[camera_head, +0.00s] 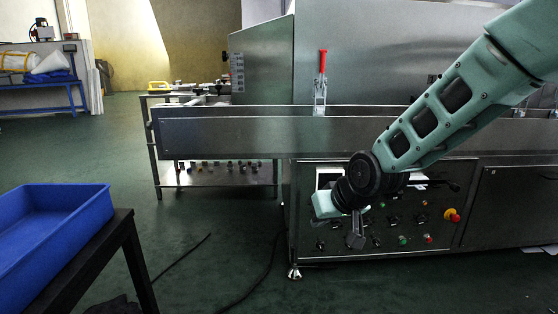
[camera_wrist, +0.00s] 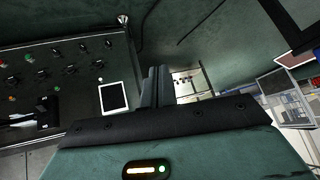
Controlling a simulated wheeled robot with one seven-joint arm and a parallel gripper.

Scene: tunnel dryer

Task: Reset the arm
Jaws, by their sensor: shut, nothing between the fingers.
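My green arm reaches in from the upper right in the head view. My gripper (camera_head: 356,230) hangs at its end, pointing down in front of the dryer's control panel (camera_head: 390,228). In the wrist view my gripper (camera_wrist: 157,84) shows its two dark fingers side by side, shut with nothing between them. The wrist view looks past the fingers at the dark green floor, with the control panel (camera_wrist: 75,65) and its small screen (camera_wrist: 115,97) on the left. The fingers appear clear of the panel.
The dryer's long metal rail (camera_head: 240,138) has a red-handled clamp (camera_head: 321,75) on it. A blue crate (camera_head: 60,240) sits on a dark table (camera_head: 122,228) at the left front. Green floor (camera_head: 210,225) is open between them, with cables lying on it.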

